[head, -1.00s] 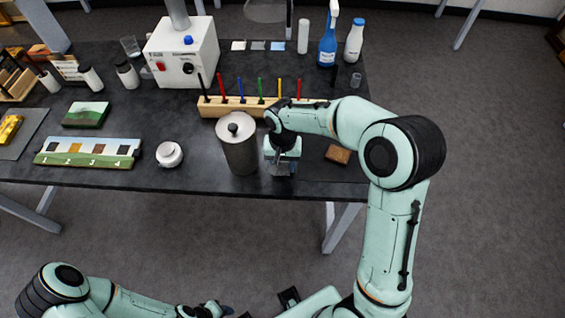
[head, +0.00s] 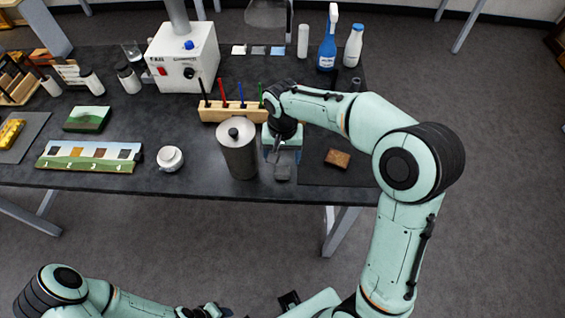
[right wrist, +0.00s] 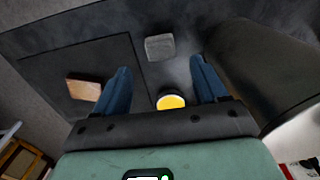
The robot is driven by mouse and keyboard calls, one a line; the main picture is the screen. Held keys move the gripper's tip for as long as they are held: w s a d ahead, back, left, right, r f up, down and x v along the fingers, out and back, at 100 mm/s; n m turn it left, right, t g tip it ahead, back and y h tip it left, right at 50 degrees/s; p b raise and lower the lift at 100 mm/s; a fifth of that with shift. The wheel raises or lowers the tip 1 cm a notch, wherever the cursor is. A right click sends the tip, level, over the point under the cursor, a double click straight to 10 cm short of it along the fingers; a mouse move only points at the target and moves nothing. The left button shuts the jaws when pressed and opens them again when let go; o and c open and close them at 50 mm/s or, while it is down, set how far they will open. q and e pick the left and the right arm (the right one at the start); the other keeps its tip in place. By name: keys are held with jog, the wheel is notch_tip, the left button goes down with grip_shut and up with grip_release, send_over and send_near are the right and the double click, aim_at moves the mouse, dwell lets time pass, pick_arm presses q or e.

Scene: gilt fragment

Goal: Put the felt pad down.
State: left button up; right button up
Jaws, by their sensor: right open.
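The felt pad is most likely the small grey block (head: 282,174) lying on the dark table near its front edge, right of the metal canister. It also shows in the right wrist view (right wrist: 160,47), flat and apart from the fingers. My right gripper (head: 282,153) is open and empty just behind and above the pad; its two blue fingers (right wrist: 160,80) stand wide apart in the right wrist view. My left gripper (head: 208,310) is at the bottom of the head view, below the table edge, too small and dark to tell its state.
A metal canister (head: 238,152) stands close left of my right gripper. A brown block (head: 337,158) lies on a dark mat (head: 316,174) to the right. A wooden marker rack (head: 228,113) is behind. A yellow disc (right wrist: 171,102) shows between the fingers in the wrist view.

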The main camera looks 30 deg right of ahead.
pick_arm(q)
jog(key=shift+w+r, duration=0.3)
jog(key=shift+r, duration=0.1)
pick_arm(e)
notch_tip(320, 180, up, 5)
jog(key=shift+r, duration=0.15)
